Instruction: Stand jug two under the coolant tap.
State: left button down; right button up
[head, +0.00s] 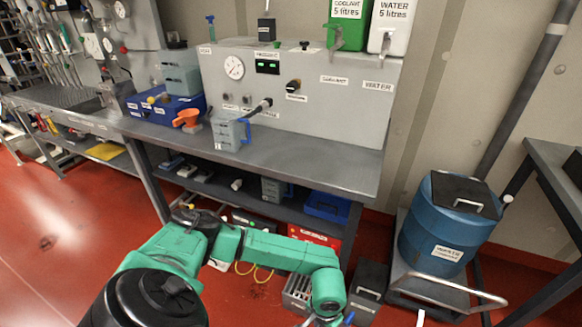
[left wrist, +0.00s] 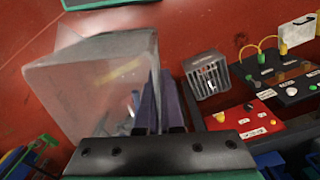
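A translucent grey jug (left wrist: 95,85) is close in front of my left gripper (left wrist: 163,105) in the left wrist view, tilted in the picture. The fingers appear shut at its blue handle side; the exact contact is partly hidden. In the head view my left gripper (head: 333,321) is low at the bottom edge, mostly cut off. Another grey jug (head: 228,134) with a blue handle stands on the bench, beside a black spout on the panel. A green coolant container (head: 348,12) with a tap (head: 337,40) hangs above the panel. I cannot read which jug is two. My right gripper is not in view.
A white water container (head: 392,22) hangs beside the coolant one. The bench top (head: 310,165) is clear right of the standing jug. A blue bin (head: 160,108) and orange funnel (head: 187,117) are at left. Another jug (head: 274,190) sits on the lower shelf. A blue drum (head: 445,225) stands right.

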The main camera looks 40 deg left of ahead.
aim_at(327, 148)
jog(key=j+z, duration=0.35)
jog(key=k+j+z, duration=0.1)
jog(key=j+z, duration=0.2)
jog(key=j, duration=0.15)
jog(key=k+j+z, duration=0.15)
jog(key=j+z, duration=0.2)
